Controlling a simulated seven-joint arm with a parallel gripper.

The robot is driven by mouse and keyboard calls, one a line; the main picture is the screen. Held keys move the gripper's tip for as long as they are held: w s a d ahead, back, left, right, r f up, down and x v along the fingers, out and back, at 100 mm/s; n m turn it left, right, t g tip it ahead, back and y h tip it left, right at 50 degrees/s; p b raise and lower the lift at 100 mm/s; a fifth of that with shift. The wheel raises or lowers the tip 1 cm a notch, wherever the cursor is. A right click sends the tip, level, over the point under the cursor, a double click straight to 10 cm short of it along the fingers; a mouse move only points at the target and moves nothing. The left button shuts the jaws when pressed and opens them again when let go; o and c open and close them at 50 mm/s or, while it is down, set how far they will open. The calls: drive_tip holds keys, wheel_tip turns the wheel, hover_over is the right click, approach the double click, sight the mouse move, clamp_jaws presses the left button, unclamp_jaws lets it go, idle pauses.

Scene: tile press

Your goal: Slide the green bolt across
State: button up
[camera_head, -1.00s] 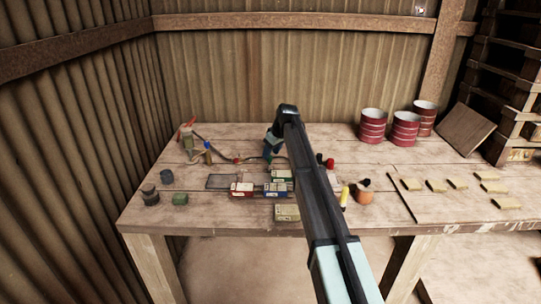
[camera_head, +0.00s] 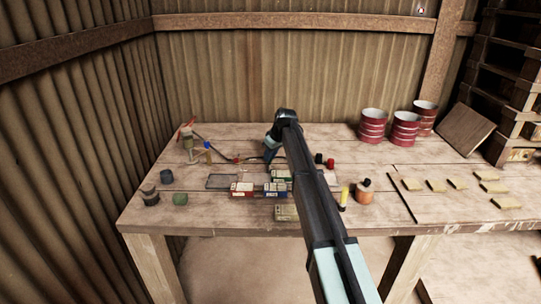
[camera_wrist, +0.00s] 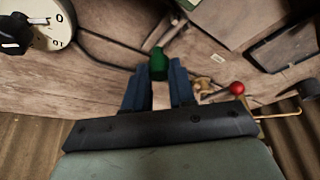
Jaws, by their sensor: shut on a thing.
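The green bolt's knob (camera_wrist: 158,64) shows in the wrist view between the tips of my two blue fingers. My gripper (camera_wrist: 157,76) is shut on it, one finger on each side. The bolt's bar and track are hidden or cannot be made out. In the camera_head view, my gripper (camera_head: 270,155) is low over the back middle of the table, and my arm crosses in front. The knob cannot be made out there.
A white dial (camera_wrist: 42,22) with a black knob and a red ball (camera_wrist: 237,88) flank my gripper in the wrist view. Small red (camera_head: 241,190) and blue (camera_head: 277,189) boxes stand in front on the table. Red drums (camera_head: 373,125) stand back right.

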sight(271, 160)
clamp_jaws()
drive_tip(key=shift+s, duration=0.1)
drive_tip(key=shift+s, duration=2.15)
drive_tip(key=o, duration=0.8)
unclamp_jaws()
drive_tip(key=v, duration=1.3)
drive_tip(key=shift+s+d+r, duration=0.15)
drive_tip(key=shift+r, duration=0.2)
